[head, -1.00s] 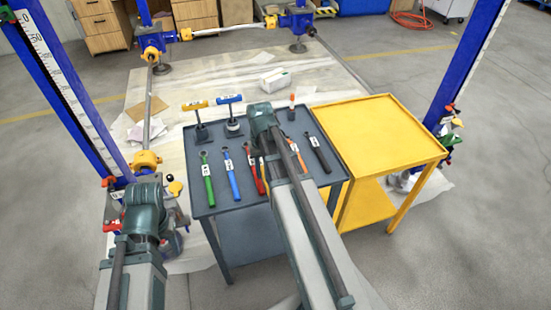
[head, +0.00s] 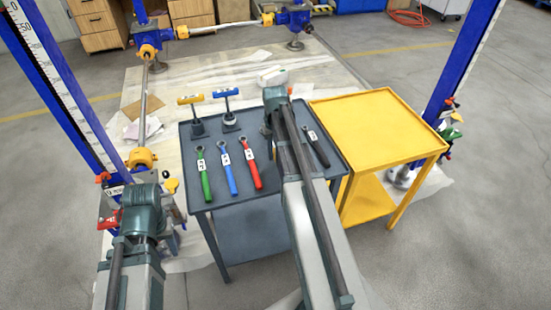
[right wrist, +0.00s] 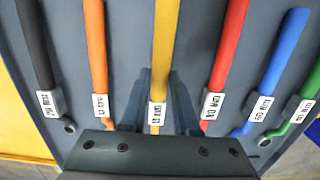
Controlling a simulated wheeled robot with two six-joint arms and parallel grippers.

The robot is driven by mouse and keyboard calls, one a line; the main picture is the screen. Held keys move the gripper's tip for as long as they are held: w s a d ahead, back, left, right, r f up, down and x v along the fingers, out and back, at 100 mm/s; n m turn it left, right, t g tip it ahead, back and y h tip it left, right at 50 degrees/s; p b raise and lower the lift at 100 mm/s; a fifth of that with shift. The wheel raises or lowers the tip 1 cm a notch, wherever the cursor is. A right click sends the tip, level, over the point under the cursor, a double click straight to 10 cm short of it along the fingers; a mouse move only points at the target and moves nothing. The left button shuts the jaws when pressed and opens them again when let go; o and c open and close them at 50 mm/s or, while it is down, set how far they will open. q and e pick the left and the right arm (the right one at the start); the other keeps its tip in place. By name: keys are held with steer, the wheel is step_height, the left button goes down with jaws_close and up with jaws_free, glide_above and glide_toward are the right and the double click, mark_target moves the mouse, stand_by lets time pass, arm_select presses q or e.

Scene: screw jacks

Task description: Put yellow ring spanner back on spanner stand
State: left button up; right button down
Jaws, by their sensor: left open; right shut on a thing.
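The yellow ring spanner (right wrist: 165,50) shows in the right wrist view, its handle and white label between the orange spanner (right wrist: 98,45) and the red one (right wrist: 226,45). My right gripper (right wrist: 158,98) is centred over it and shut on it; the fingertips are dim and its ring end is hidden. In the head view my right arm hides the yellow and orange spanners. The dark grey stand top (head: 210,222) carries the green (head: 204,178), blue, red and black spanners side by side. My left gripper (head: 145,192) is open and empty at the left, away from the stand.
Two T-handled tools, yellow (head: 191,99) and blue (head: 226,92), stand at the back of the stand top. An empty yellow table (head: 375,130) adjoins it on the right. Blue jack posts rise at the left (head: 60,95) and right (head: 465,65).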

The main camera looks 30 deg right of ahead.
arm_select(q)
steer(key=shift+f, duration=0.65)
arm_select(e)
steer(key=shift+f, duration=0.65)
steer(key=shift+f+b, duration=0.25)
steer(key=shift+b, duration=0.2)
arm_select(q)
steer(key=shift+f, duration=0.1)
arm_select(e)
steer(key=c, duration=0.7)
jaws_free()
steer(key=shift+r, duration=0.15)
arm_select(q)
steer(key=shift+p, duration=0.3)
arm_select(e)
steer(key=shift+o, duration=0.2)
steer(key=shift+r, duration=0.15)
arm_select(q)
step_height(320, 180, up, 12)
steer(key=p, duration=1.2)
arm_select(e)
step_height(320, 180, up, 12)
steer(key=shift+w, duration=0.3)
steer(key=shift+d, duration=0.1)
